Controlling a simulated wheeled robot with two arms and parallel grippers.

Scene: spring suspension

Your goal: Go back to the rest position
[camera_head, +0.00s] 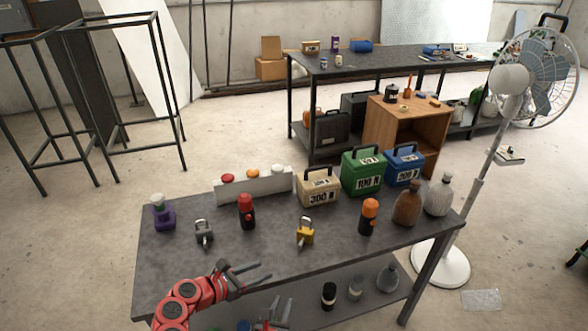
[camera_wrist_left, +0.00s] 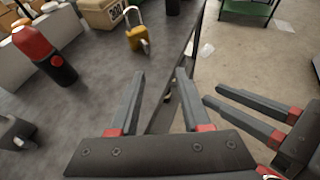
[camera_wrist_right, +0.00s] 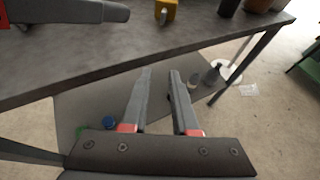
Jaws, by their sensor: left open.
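My left gripper (camera_head: 264,272) is over the front edge of the grey table (camera_head: 170,265), its fingers pointing right. In the left wrist view (camera_wrist_left: 160,75) its two fingers are apart with nothing between them. My right gripper (camera_head: 278,309) is lower, just in front of the table edge at the bottom of the head view. In the right wrist view (camera_wrist_right: 160,75) its fingers are apart and empty, with the lower shelf (camera_wrist_right: 85,105) behind them. Both grippers are close together; the right one's fingers also show at the right of the left wrist view (camera_wrist_left: 255,105).
A fan (camera_head: 480,195) stands at right.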

